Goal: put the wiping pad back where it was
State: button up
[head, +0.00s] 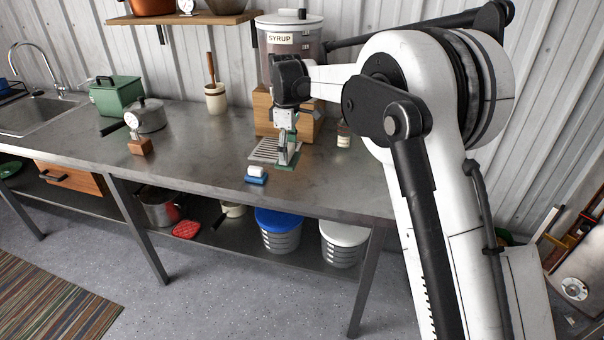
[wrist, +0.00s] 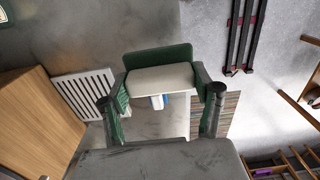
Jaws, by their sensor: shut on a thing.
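My gripper (head: 285,157) is above the steel counter, in front of the syrup dispenser. In the wrist view its two fingers (wrist: 160,97) are closed on the sides of a pad with a green back and a pale face, which I take to be the wiping pad (wrist: 160,78). In the head view the held pad is small and partly hidden by the fingers; I cannot tell its exact height above the counter. A separate blue and white block (head: 256,174) lies on the counter near the front edge, left of my gripper.
A slotted metal grille (head: 266,152) lies beside my gripper. The syrup dispenser (head: 281,68) stands on a wooden box (head: 263,112) behind it. Bare counter (head: 200,150) lies between.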

jog(key=w+d+f, duration=0.2)
jog(key=w, duration=0.1)
jog(key=w+d+f, duration=0.2)
jog(key=w, duration=0.1)
jog(key=w+d+f+p, duration=0.1)
jog(key=w+d+f, duration=0.1)
jog(key=w, duration=0.1)
jog(key=shift+d+f, duration=0.25)
jog(key=shift+f, duration=0.1)
jog(key=shift+w+d+f, duration=0.1)
jog(key=shift+w+f, duration=0.05)
jog(key=shift+f, duration=0.2)
jog(key=shift+f+p, duration=0.3)
jog(key=shift+f, duration=1.45)
jog(key=shift+f, duration=0.1)
jog(key=shift+f, duration=0.1)
jog(key=o, duration=1.2)
